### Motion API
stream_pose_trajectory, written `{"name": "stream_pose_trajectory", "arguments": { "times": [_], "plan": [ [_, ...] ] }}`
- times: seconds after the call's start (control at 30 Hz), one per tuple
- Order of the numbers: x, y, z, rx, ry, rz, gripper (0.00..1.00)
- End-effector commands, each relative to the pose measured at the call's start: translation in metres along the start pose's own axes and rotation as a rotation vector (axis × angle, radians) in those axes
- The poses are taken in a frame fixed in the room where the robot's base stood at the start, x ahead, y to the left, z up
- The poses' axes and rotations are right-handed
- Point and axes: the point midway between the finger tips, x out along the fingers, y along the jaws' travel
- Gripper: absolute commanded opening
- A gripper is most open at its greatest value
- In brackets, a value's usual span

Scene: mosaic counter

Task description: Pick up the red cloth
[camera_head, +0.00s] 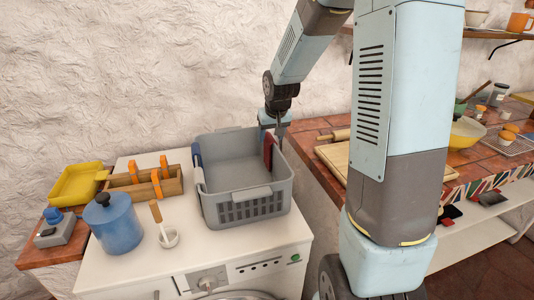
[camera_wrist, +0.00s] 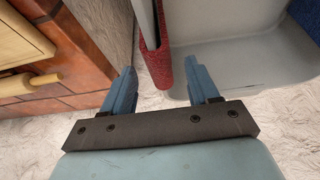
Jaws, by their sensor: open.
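The red cloth (camera_head: 268,152) hangs over the right wall of the grey basket (camera_head: 243,211), partly behind that wall in the head view. In the wrist view the red cloth (camera_wrist: 157,66) is a narrow dark-red strip folded over the basket's wall (camera_wrist: 215,45). My gripper (camera_wrist: 160,68) is open. Its two blue fingers appear on either side of the cloth's lower end, with gaps on both sides. Whether the cloth lies at fingertip depth is unclear.
A blue cloth (camera_head: 196,155) hangs on the basket's left wall. The basket stands on a white washing machine (camera_head: 190,262), with a blue pot (camera_head: 115,225) and wooden box (camera_head: 140,190) to its left. A tiled counter with a cutting board (camera_head: 333,158) is close on the right.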

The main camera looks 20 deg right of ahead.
Motion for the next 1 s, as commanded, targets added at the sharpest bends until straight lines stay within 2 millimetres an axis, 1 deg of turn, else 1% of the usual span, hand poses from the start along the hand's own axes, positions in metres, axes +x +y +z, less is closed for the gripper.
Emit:
{"name": "stream_pose_trajectory", "arguments": {
  "times": [0.13,0.3,0.43,0.57,0.8,1.0],
  "plan": [
    [0.011,0.0,0.001,0.0,-0.003,0.0,0.6],
    [0.034,-0.001,0.003,-0.001,-0.004,0.0,0.6],
    [0.046,0.0,0.002,-0.001,-0.003,0.0,0.6],
    [0.051,0.0,0.002,0.0,0.0,0.0,0.6],
    [0.052,-0.001,0.002,0.0,0.001,0.0,0.6],
    [0.052,-0.001,0.002,-0.001,0.0,0.0,0.4]
  ]
}}
